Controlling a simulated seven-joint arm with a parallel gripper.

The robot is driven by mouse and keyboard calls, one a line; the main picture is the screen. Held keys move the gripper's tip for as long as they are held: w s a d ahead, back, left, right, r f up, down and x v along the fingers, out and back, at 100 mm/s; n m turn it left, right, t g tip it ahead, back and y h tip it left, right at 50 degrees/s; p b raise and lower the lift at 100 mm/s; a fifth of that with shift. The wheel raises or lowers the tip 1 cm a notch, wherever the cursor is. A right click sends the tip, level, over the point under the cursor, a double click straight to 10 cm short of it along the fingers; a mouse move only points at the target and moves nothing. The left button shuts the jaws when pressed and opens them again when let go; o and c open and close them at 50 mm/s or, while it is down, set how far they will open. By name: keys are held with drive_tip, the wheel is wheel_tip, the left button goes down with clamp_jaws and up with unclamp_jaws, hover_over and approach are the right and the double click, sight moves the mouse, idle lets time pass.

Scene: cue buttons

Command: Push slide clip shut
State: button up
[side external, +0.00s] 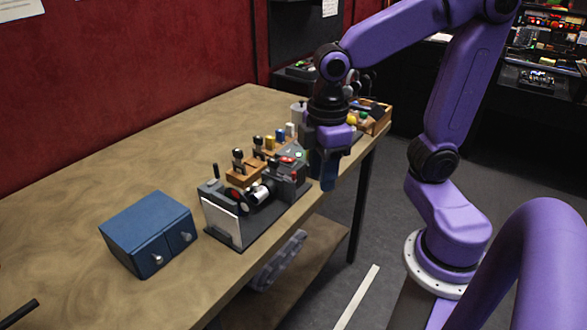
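A grey device (222,214) with a pale front panel, a dark round part and a light cylinder stands near the front edge of the table. I cannot single out the slide clip at this size; it may be a small part on this device.
A blue cabinet (148,232) with two knobs stands left of the device. Wooden blocks with dark-knobbed stamps (246,172) sit behind it. A wooden tray (377,115) with coloured items is at the far right end. The wooden table (90,185) is clear at the back left.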

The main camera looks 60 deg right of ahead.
drive_tip(key=w+d+r+m, duration=0.1)
drive_tip(key=w+d+r, duration=0.2)
drive_tip(key=w+d, duration=0.3)
drive_tip(key=w+d+r+m, duration=0.1)
drive_tip(key=w+d+r, duration=0.3)
drive_tip(key=w, duration=0.3)
drive_tip(key=f, duration=1.7)
drive_tip(key=shift+w+f, duration=0.2)
drive_tip(key=shift+f, duration=0.15)
clamp_jaws()
